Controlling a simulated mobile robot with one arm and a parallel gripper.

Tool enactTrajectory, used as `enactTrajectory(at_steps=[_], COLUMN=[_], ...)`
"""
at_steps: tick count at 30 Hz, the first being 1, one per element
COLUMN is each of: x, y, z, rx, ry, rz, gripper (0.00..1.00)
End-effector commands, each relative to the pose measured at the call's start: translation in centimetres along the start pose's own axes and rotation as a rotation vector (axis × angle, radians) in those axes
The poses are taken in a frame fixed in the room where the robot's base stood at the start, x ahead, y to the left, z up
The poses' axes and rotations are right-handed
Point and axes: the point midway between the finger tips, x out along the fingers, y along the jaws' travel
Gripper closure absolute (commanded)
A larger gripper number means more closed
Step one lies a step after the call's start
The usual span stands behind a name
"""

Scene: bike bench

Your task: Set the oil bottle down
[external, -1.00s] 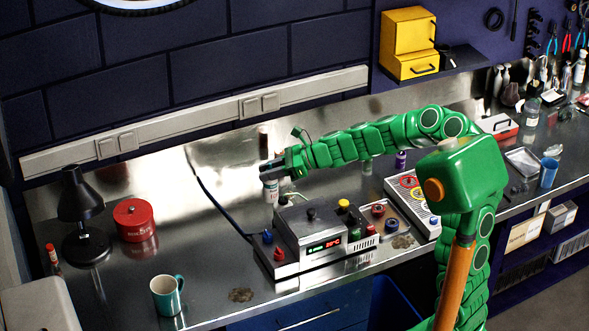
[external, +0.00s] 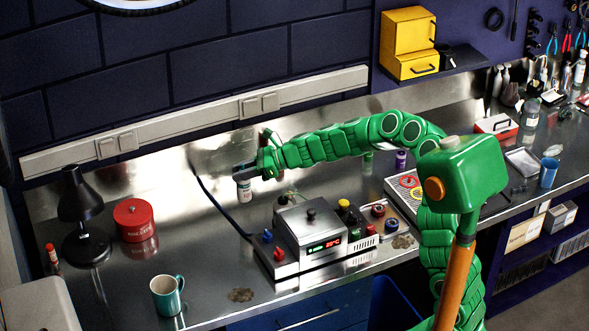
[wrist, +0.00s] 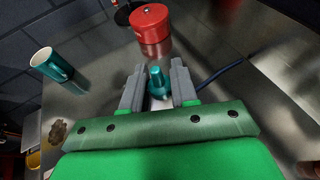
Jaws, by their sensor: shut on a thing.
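The oil bottle (external: 244,188) is a small pale bottle with a darker band, held upright or nearly so under my gripper (external: 246,170) in the external view. In the wrist view its teal cap (wrist: 157,82) sits between the two grey fingers of my gripper (wrist: 158,86), which are shut on it. The bottle is over the back part of the steel bench (external: 205,250), behind and left of the control box. I cannot tell whether its base touches the bench.
A red tin (external: 135,220) and a black lamp (external: 85,245) stand to the left. A teal mug (external: 168,295) is near the front edge.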

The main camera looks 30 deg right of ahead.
Motion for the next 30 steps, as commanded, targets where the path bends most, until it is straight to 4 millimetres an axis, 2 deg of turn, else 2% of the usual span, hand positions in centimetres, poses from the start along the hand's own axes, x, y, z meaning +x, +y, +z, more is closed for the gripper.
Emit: enactTrajectory(at_steps=[6, 12, 23, 30], x=[2.2, 3.6, 4.7, 5.6], y=[-1.4, -2.2, -2.8, -2.8], z=[-1.9, -2.8, -3.8, -6.4], rx=[0.002, 0.000, 0.000, 0.002], ry=[0.002, 0.001, 0.002, 0.001], rz=[-0.002, -0.001, 0.001, -0.001], gripper=[1.00, 1.00, 1.00, 1.00])
